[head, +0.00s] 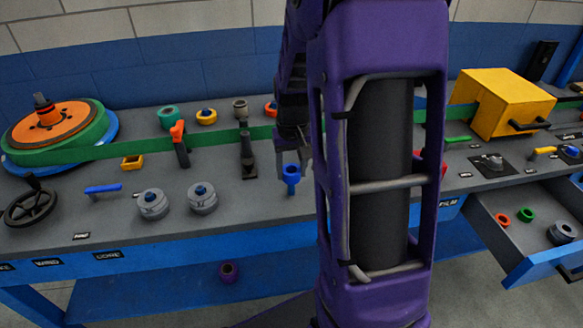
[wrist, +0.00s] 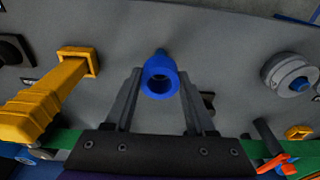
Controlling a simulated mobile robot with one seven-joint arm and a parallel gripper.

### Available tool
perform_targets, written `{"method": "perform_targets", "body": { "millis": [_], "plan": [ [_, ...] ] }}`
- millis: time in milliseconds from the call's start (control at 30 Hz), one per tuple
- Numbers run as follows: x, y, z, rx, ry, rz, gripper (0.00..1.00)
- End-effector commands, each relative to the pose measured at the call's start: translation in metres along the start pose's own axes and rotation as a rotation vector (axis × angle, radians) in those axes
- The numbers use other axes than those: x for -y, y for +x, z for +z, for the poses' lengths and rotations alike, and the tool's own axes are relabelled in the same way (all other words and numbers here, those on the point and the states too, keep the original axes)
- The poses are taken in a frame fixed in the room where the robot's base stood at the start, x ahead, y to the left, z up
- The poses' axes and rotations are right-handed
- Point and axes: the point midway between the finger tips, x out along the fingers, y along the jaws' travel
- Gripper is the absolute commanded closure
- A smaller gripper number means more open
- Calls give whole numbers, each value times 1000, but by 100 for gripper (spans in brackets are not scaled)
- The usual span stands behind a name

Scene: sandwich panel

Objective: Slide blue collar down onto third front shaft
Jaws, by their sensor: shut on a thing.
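The blue collar (wrist: 160,80) is a short ring with a dark bore, between my fingertips in the wrist view. It also shows in the head view (head: 291,171). My gripper (wrist: 161,72) is shut on the collar from both sides; it also shows in the head view (head: 294,168). A narrower blue shaft (head: 291,188) stands upright on the bench directly below the collar, and its end shows beyond the collar in the wrist view (wrist: 160,54). I cannot tell how far the collar is around the shaft.
Two grey flanged pieces with blue centres (head: 152,204) (head: 203,197) stand to the left. A green belt (head: 215,137) runs behind, from an orange-topped wheel (head: 50,128). A yellow box (head: 503,103) and an open drawer (head: 510,231) are at right.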

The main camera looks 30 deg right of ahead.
Motion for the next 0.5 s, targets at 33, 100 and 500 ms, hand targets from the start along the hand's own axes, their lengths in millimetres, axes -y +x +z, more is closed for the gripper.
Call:
{"method": "perform_targets", "body": {
  "millis": [33, 100, 500],
  "plan": [
    [0, 0, 0, 0, 0, 0, 100],
    [0, 0, 0, 0, 0, 0, 100],
    [0, 12, 2, 0, 0, 0, 100]
  ]
}}
